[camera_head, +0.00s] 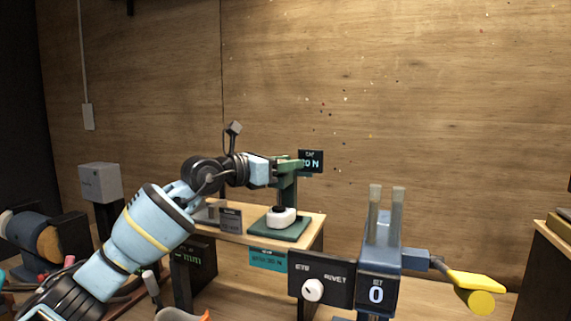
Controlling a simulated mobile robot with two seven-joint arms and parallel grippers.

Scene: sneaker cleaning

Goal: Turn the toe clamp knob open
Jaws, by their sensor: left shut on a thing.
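My left gripper (275,170) reaches in from the left to the head of a green stand (287,192). It is shut on a part at the stand's head, mostly hidden by the gripper, and I cannot tell whether this part is the toe clamp knob. Under the head, a white block with a dark top (282,217) sits on the stand's green base (271,230). No toe clamp label is readable. My right gripper is out of view.
The stand is on a small wooden table (314,219). A dark sign (311,161) reading "20 N" is just behind the gripper. In front right are a black panel with a white knob (313,290) and a blue machine (378,255) with a yellow handle (476,280).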

